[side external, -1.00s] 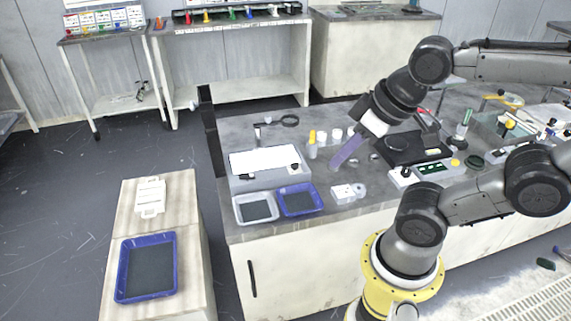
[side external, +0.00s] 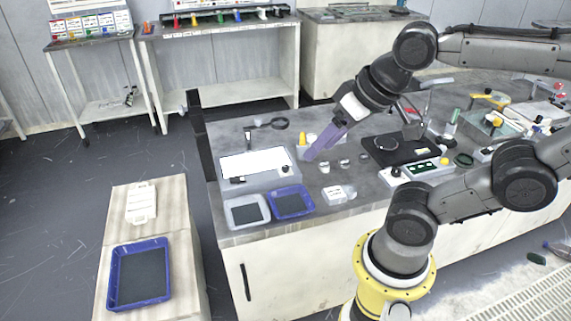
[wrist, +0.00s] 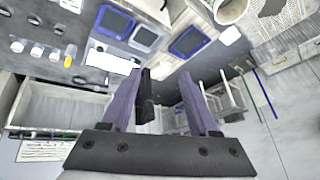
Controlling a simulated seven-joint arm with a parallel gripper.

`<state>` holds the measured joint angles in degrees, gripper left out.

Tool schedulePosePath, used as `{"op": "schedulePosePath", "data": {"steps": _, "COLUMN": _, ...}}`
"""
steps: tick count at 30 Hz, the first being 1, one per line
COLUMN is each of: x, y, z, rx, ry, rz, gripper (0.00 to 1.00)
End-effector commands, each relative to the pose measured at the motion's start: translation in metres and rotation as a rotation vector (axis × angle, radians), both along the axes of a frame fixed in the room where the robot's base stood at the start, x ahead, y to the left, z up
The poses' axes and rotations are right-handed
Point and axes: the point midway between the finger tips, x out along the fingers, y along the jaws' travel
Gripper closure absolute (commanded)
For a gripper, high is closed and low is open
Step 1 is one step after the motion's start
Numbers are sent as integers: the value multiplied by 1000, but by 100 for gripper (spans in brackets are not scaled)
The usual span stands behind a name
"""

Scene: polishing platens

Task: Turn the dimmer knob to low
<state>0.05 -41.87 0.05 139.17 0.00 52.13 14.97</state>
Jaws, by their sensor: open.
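A light box (side external: 255,166) with a bright white top stands at the left end of the bench; it also shows in the wrist view (wrist: 112,62). A small dark knob (side external: 286,169) sits at its right side, and a dark piece (side external: 238,180) lies at its front left. I cannot tell for sure which is the dimmer, nor read its setting. My gripper (side external: 309,156), with purple fingers, hangs to the right of the light box, apart from it. In the wrist view the fingers (wrist: 157,82) are spread with nothing held between them.
A grey tray (side external: 230,214) and a blue tray (side external: 313,207) lie in front of the light box. A magnifier (side external: 280,123) lies behind it. A yellow-topped bottle (side external: 301,141) stands close to my fingers. A black polishing unit (side external: 380,153) is at right.

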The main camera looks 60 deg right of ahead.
Motion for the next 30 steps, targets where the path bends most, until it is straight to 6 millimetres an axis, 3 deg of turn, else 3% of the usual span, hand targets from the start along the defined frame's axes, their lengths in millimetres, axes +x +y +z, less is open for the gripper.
{"op": "schedulePosePath", "data": {"steps": 7, "x": 59, "y": -18, "z": 27, "rx": 136, "ry": 40, "rz": -313, "gripper": 40}}
{"op": "schedulePosePath", "data": {"steps": 14, "x": 129, "y": -59, "z": 24, "rx": 240, "ry": 116, "rz": -640, "gripper": 40}}
{"op": "schedulePosePath", "data": {"steps": 17, "x": 159, "y": -85, "z": 10, "rx": 276, "ry": 157, "rz": -784, "gripper": 40}}
{"op": "schedulePosePath", "data": {"steps": 22, "x": 199, "y": -138, "z": -29, "rx": 320, "ry": 236, "rz": -1003, "gripper": 40}}
{"op": "schedulePosePath", "data": {"steps": 26, "x": 216, "y": -181, "z": -70, "rx": 337, "ry": 306, "rz": -1133, "gripper": 40}}
{"op": "schedulePosePath", "data": {"steps": 30, "x": 218, "y": -216, "z": -113, "rx": 342, "ry": 380, "rz": -1210, "gripper": 40}}
